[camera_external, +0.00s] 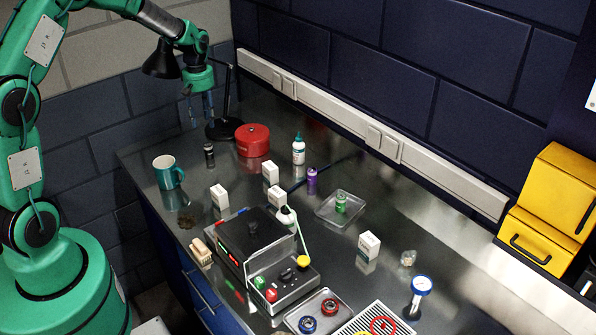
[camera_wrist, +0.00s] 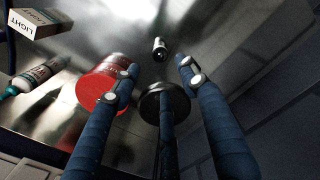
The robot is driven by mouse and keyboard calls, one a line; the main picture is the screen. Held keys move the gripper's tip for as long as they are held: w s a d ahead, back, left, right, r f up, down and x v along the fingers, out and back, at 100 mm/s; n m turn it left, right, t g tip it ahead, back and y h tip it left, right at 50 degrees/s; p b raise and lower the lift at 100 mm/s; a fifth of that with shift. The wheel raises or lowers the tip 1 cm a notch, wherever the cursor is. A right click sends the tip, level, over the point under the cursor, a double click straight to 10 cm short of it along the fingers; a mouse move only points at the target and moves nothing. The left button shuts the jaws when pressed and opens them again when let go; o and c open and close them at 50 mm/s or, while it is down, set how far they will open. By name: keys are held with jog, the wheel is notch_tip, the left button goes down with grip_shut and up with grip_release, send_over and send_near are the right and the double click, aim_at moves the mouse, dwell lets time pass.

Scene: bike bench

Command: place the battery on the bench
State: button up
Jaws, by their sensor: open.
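A small dark cylinder (camera_external: 209,154), which looks like the battery, stands on the bench (camera_external: 140,160) between the teal mug and the red round tin. In the wrist view the dark cylinder (camera_wrist: 159,48) shows beyond my fingertips, apart from them. My gripper (camera_external: 199,118) hangs above the bench's far left end, fingers pointing down. In the wrist view my gripper (camera_wrist: 158,70) is open, with nothing between its fingertips. A purple cylinder (camera_external: 312,180) and a green cylinder (camera_external: 341,202) also stand on the bench side, the green one in a clear tray.
A black lamp (camera_external: 222,130) stands close to my gripper. The red tin (camera_external: 252,140), teal mug (camera_external: 166,172), a bottle (camera_external: 298,150) and several white boxes (camera_external: 270,172) stand around. A black device (camera_external: 250,236) is at front centre. Yellow bins (camera_external: 548,215) are at right.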

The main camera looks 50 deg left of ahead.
dwell(0.4)
jog(key=s+d+r+m+t, duration=0.1)
jog(key=s+d+r+m, duration=0.4)
jog(key=d+r, duration=0.5)
jog(key=s+d+r+m+t, duration=0.2)
jog(key=s+d+r, duration=0.5)
jog(key=r, duration=0.5)
jog(key=s+d+r+m+t, duration=0.1)
jog(key=s+d+r+m, duration=0.1)
jog(key=s+d+m, duration=0.2)
jog(key=s+d+r+m+t, duration=0.1)
jog(key=s+d+r+m, duration=0.2)
jog(key=s+d, duration=0.7)
jog(key=s+m, duration=0.1)
jog(key=s, duration=0.6)
jog(key=shift+s+d+m+t, duration=0.25)
jog(key=shift+s+m+t, duration=0.05)
jog(key=shift+s+m, duration=0.1)
jog(key=shift+f, duration=0.1)
notch_tip(320, 180, down, 6)
jog(key=b, duration=0.5)
jog(key=shift+r+b, duration=0.25)
jog(key=shift+b, duration=0.1)
